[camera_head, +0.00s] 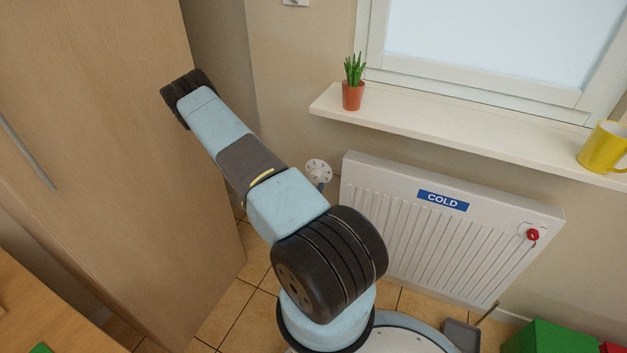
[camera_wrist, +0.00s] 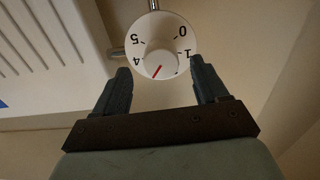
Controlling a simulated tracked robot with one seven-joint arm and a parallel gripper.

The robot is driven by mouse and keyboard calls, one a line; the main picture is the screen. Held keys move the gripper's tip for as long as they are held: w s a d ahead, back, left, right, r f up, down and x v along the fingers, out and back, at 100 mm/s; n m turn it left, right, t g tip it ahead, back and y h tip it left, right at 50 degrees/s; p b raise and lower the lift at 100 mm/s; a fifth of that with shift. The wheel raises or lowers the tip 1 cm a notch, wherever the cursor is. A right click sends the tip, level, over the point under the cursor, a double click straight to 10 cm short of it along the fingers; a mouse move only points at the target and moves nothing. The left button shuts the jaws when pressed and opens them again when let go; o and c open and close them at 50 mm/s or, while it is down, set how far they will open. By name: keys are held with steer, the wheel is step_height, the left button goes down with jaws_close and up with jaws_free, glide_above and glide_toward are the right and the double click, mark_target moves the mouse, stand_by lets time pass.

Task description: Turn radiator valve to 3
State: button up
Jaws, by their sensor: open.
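The radiator valve is a round white dial (camera_wrist: 160,50) with a raised centre knob. It also shows in the head view (camera_head: 319,171), left of the radiator. In the wrist view its numbers appear upside down; 0, 1, 4 and 5 are readable. A red line on it points down and slightly left, between 4 and 1, where the numbers are not readable. My gripper (camera_wrist: 160,68) is open, one finger at each side of the dial's lower part, with no clear contact. In the head view my arm hides most of the gripper.
The white radiator (camera_head: 435,230) bears a blue COLD sign (camera_head: 443,201) and a red knob (camera_head: 533,235). A windowsill (camera_head: 430,125) above holds a potted plant (camera_head: 353,92) and a yellow mug (camera_head: 602,148). A wooden cabinet (camera_head: 90,150) stands left. Green box (camera_head: 550,338) lower right.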

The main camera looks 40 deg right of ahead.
mark_target(314, 179)
steer(key=shift+x, duration=2.3)
steer(key=shift+c, duration=0.3)
steer(key=c, duration=1)
steer(key=shift+o, duration=0.2)
steer(key=shift+s+f+n, duration=0.1)
steer(key=shift+n, duration=1.3)
steer(key=o, duration=1)
steer(key=shift+a, duration=0.1)
steer(key=v, duration=1.3)
steer(key=shift+s+a, duration=0.1)
steer(key=shift+a, duration=0.15)
